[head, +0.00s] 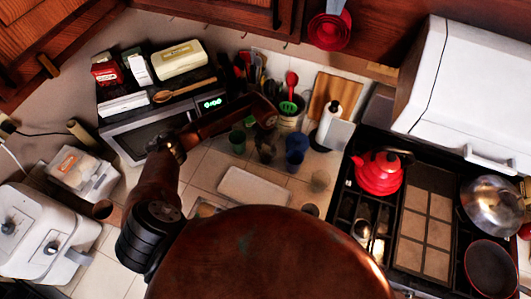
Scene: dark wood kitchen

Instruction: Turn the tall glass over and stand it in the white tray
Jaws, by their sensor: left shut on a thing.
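The white tray (253,187) lies flat and empty on the tiled counter in the middle of the head view. My left arm reaches in from the left and bends over the counter. My left gripper (266,142) is small and dark, pointing down behind the tray. It is shut on what looks like the tall glass (266,155), a dark see-through shape. The glass is too small and dim to tell which end is up, or whether it touches the counter. My right gripper is out of view.
A small dark glass (320,181) stands right of the tray. A utensil holder (289,117) is behind; the stove with a red kettle (378,173) is at right.

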